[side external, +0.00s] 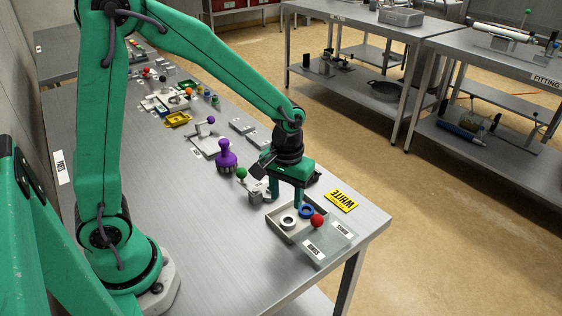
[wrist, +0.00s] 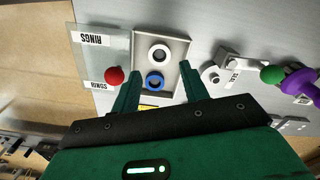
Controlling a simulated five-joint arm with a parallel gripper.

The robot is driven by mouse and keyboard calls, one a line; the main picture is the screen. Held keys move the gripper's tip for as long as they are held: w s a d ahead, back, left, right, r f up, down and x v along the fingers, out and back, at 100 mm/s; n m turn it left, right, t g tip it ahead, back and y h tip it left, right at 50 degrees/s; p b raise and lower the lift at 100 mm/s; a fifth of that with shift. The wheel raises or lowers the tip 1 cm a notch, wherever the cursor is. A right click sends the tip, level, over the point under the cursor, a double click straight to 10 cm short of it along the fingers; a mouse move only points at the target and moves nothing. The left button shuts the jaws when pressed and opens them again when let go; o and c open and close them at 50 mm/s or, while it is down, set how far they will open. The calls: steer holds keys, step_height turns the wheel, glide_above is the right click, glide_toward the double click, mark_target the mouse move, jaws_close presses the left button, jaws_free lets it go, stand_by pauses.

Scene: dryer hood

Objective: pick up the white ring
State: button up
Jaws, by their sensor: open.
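The white ring (side external: 289,228) lies flat in a shallow light-grey tray (side external: 276,230) near the table's front end. In the wrist view the white ring (wrist: 151,55) is near the far end of the tray (wrist: 135,48). A blue ring (side external: 306,216) lies beside it, nearer to my gripper in the wrist view (wrist: 155,88). My gripper (side external: 286,205) is open and empty, pointing down over the tray. In the wrist view its fingers (wrist: 158,68) stand on either side of the blue ring, with the white ring just ahead of their tips.
A red ball (side external: 317,220) on a clear lid marked RINGS (side external: 325,243) stands beside the tray. A yellow WHITE sign (side external: 342,201) lies behind. A green knob (side external: 241,172) and a purple-handled tool (side external: 227,157) stand to the left. The table's near-left area is bare.

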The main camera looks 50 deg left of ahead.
mark_target(287, 224)
steer(key=shift+f, duration=0.1)
steer(key=shift+f, duration=1.2)
steer(key=shift+w+d+f, duration=0.1)
steer(key=shift+w+f, duration=0.05)
steer(key=shift+f, duration=2.45)
steer(key=c, duration=0.8)
